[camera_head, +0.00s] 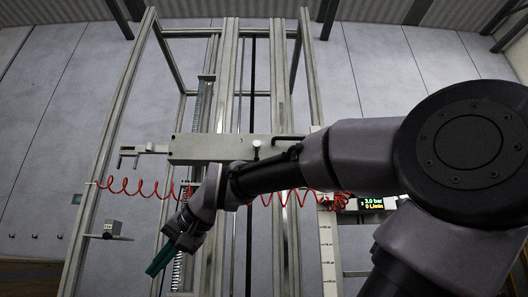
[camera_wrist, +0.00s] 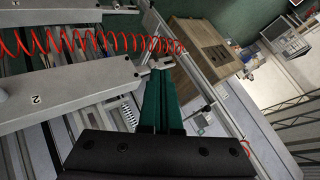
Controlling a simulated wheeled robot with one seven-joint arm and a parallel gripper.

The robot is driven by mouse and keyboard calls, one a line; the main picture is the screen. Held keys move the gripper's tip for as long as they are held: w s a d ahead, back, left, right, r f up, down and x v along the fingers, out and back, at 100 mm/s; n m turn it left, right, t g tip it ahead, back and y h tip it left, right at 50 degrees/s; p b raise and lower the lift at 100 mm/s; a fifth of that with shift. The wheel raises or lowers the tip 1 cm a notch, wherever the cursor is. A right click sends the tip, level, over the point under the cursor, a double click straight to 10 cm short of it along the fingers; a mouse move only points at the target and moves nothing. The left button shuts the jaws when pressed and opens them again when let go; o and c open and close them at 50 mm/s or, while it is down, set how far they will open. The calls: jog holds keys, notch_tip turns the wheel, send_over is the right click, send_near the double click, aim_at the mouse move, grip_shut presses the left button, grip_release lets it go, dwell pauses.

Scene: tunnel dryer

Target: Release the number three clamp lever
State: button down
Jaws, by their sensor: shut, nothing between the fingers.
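I cannot make out a lever marked three in either view. In the wrist view, a grey bar marked "2" (camera_wrist: 85,92) lies left of my fingers, with a pale round knob (camera_wrist: 3,96) at the left edge. My gripper (camera_wrist: 159,72) has green fingers that lie together, empty, with their tips close to a small metal end piece (camera_wrist: 155,62); I cannot tell whether they touch. In the head view, my gripper (camera_head: 157,264) hangs low left of centre, below a grey crossbar (camera_head: 205,149) with a white knob (camera_head: 256,146). My arm hides part of that crossbar.
A red coiled hose (camera_head: 140,188) runs across the aluminium frame (camera_head: 108,150); it also shows in the wrist view (camera_wrist: 90,42). A lit display (camera_head: 371,203) reads 3.0 bar. A small grey box (camera_head: 112,228) stands at left. A wooden cabinet (camera_wrist: 203,60) stands beyond the fingers.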

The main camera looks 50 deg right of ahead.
jog(key=s+d+r+m+t+h, duration=0.1)
jog(key=s+d+r+m+t, duration=0.15)
jog(key=d+r, duration=0.55)
jog(key=s+d+r+m+t, duration=0.25)
jog(key=d+r, duration=0.25)
jog(key=r, duration=0.7)
jog(key=s+d+r+m+t+h, duration=0.3)
jog(key=s+d+r+m, duration=0.5)
jog(key=s+d+r, duration=0.5)
jog(key=shift+s+d+h, duration=0.6)
jog(key=shift+s+h, duration=0.1)
jog(key=shift+s, duration=0.15)
jog(key=shift+r, duration=0.1)
jog(key=w, duration=1.3)
jog(key=shift+w+a, duration=0.15)
